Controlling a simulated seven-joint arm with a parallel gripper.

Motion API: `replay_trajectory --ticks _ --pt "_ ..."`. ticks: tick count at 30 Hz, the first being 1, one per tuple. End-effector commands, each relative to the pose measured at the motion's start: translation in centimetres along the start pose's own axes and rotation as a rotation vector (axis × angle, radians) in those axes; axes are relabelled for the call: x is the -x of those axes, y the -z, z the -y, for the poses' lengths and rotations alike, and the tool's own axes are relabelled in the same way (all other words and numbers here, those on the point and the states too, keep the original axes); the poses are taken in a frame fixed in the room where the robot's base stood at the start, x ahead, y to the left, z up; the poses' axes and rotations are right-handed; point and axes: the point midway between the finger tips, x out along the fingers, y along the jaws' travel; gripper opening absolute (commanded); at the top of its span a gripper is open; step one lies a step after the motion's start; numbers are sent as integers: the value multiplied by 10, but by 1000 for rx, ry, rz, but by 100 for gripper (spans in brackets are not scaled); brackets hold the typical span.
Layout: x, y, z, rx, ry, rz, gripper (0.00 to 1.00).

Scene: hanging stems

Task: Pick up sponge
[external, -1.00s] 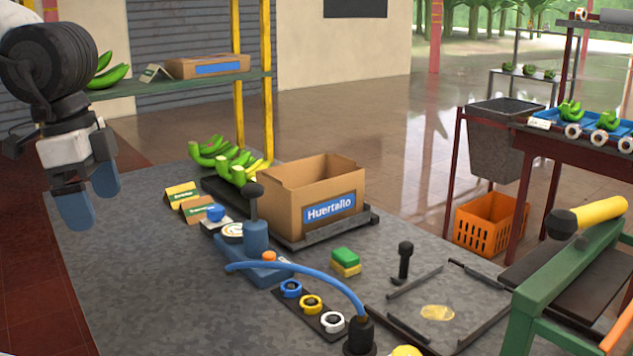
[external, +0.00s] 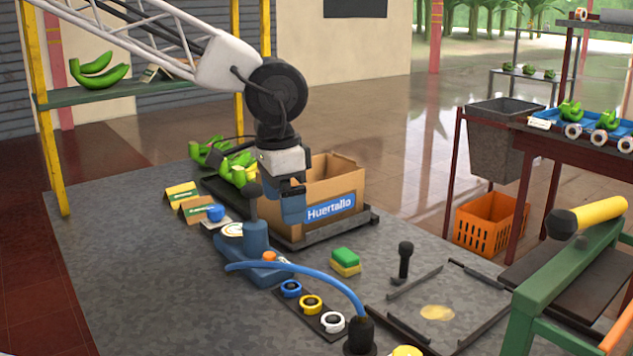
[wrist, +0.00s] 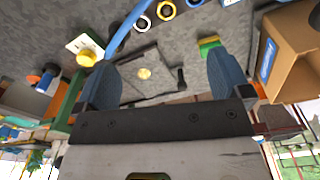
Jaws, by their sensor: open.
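The sponge (external: 345,262) is a small block, green on top and yellow below. It lies on the grey table, right of the blue device and in front of the cardboard box. My gripper (external: 292,205) is in the air in front of the box, up and left of the sponge. In the wrist view, the two blue fingers of my gripper (wrist: 163,75) are spread wide with nothing between them. The sponge also shows in the wrist view (wrist: 208,46), at the tip of the right finger and partly hidden by it.
The cardboard box (external: 330,209) stands on a dark platform behind the sponge. A black upright handle (external: 404,262) stands to the sponge's right. The table's left front is clear.

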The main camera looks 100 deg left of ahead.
Motion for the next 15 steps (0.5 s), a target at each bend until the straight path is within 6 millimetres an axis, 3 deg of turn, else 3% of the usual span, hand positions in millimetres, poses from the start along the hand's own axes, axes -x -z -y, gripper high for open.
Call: replay_trajectory --ticks 6,15 --pt "-38 55 30 60 6 20 96" --pt "-96 120 77 141 13 46 96"
